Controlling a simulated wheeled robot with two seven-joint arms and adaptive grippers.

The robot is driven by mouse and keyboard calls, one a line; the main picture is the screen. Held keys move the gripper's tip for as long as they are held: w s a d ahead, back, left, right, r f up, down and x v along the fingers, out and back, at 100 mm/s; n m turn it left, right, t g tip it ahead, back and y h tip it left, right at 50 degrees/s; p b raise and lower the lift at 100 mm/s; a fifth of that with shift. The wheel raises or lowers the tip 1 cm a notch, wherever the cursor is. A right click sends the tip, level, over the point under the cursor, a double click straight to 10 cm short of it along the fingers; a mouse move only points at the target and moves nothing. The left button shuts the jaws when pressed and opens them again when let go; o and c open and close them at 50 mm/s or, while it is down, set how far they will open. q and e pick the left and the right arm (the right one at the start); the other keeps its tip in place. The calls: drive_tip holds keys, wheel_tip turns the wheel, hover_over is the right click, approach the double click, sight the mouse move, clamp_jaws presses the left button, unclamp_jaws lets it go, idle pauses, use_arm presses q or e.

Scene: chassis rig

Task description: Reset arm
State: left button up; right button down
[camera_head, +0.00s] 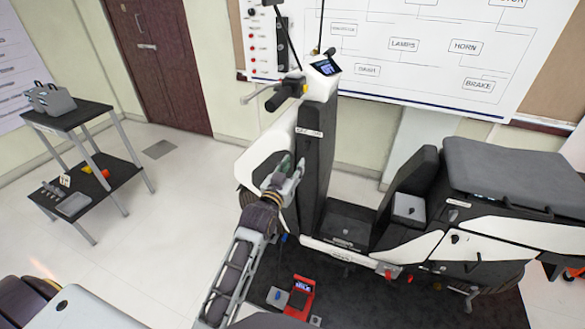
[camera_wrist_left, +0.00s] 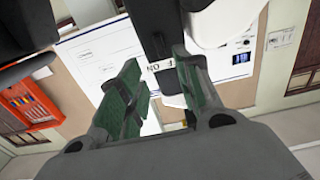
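My left gripper (camera_head: 288,170) is in front of the scooter's front column (camera_head: 313,165), below the handlebar. In the left wrist view its two green-padded fingers (camera_wrist_left: 157,62) stand apart, with nothing held between them. A small white on/off label (camera_wrist_left: 161,65) shows in the gap on the dark column; a small label (camera_head: 309,132) also shows on the column in the head view. I cannot tell whether a fingertip touches the column. My right gripper is in neither view.
The white and black scooter (camera_head: 440,245) fills the centre and right, on a dark mat (camera_head: 365,300). A red meter (camera_head: 300,296) lies below my left arm. A two-shelf cart (camera_head: 68,122) stands at left. The floor (camera_head: 180,215) between cart and scooter is clear.

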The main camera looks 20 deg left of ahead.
use_arm(q)
wheel_tip(320, 180, down, 25)
drive_tip(key=d+g, duration=0.3)
drive_tip(key=g, duration=0.1)
drive_tip(key=s+f+g, duration=0.2)
drive_tip(key=s+f, duration=0.2)
drive_tip(key=f, duration=0.4)
drive_tip(key=s+f+m+g, duration=0.1)
drive_tip(key=s+f, duration=0.3)
drive_tip(key=f, duration=0.4)
drive_tip(key=s+f+g, duration=0.2)
drive_tip(key=s+f, duration=0.2)
drive_tip(key=f, duration=0.4)
drive_tip(key=s+a+f+g, duration=0.1)
drive_tip(key=s+f+g, duration=0.1)
drive_tip(key=s+f, duration=0.75)
drive_tip(key=s+a+f+g, duration=0.2)
drive_tip(key=s+f, duration=0.5)
drive_tip(key=s, duration=0.5)
drive_tip(key=s+a+f+g, duration=0.2)
drive_tip(key=s+a, duration=0.1)
drive_tip(key=s, duration=0.7)
drive_tip(key=s+a+f+m+g, duration=0.1)
drive_tip(key=s+a+f, duration=0.2)
drive_tip(key=s, duration=0.7)
drive_tip(key=shift+s+a+f+g+y, duration=0.2)
drive_tip(key=shift+a+f+g+y, duration=0.05)
drive_tip(key=shift+f+g+y, duration=0.15)
